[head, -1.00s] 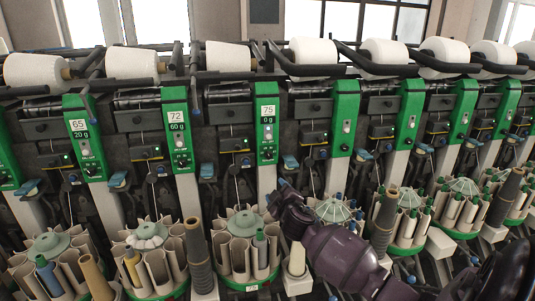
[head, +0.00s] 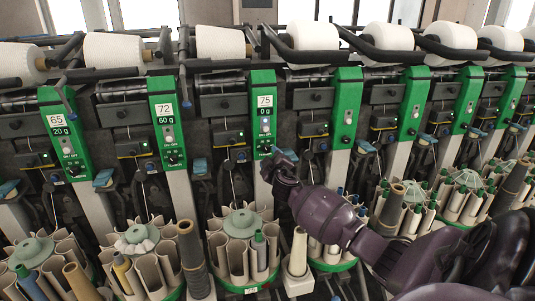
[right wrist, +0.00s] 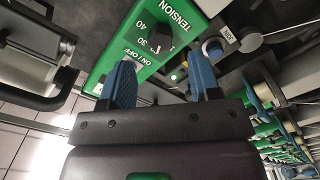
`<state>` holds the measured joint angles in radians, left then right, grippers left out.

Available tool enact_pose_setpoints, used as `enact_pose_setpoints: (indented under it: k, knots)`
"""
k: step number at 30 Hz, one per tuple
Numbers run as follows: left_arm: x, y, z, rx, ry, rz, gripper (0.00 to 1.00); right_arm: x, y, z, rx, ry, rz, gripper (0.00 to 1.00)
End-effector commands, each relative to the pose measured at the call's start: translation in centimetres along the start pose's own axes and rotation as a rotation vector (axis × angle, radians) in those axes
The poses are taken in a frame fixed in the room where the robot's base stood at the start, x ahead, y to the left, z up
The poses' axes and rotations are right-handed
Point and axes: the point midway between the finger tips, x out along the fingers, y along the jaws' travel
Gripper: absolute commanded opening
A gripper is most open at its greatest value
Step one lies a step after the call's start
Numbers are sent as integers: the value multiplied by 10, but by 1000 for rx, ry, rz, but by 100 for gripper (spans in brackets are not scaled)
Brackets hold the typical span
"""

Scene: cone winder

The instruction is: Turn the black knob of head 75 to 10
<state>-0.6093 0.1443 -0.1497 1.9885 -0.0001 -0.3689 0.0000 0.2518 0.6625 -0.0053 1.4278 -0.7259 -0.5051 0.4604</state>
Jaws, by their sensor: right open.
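The green panel of head 75 (head: 263,100) stands mid-view in the head view, its label reading 75 and 0 g. My right gripper (head: 272,158) is at the panel's lower end and covers part of it. In the right wrist view a green panel (right wrist: 122,50) shows the words TENSION and ON/OFF and the numbers 30 and 40. The black knob (right wrist: 160,38) on it lies just beyond the fingertips. My right gripper (right wrist: 163,75) is open, its two blue fingers apart with nothing between them. The knob's pointer setting is not clear. My left gripper is not in view.
Neighbouring heads 72 (head: 165,120) and 65 (head: 64,135) stand to the left, with similar green panels. White yarn cones (head: 312,42) lie along the top. Below are bobbin magazines (head: 243,222) and upright tubes (head: 190,245). A grey and white round part (right wrist: 213,48) sits beside the knob.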

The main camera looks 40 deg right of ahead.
Motion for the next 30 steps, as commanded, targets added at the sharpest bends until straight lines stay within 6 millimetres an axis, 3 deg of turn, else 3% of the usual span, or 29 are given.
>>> enact_pose_setpoints:
  k: [9,23,30]
  knots:
    - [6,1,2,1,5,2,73,37,-1,0,0,0,-1,57]
    - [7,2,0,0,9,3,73,46,-1,0,1,0,-1,57]
    - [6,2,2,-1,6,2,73,46,-1,0,1,0,-2,23]
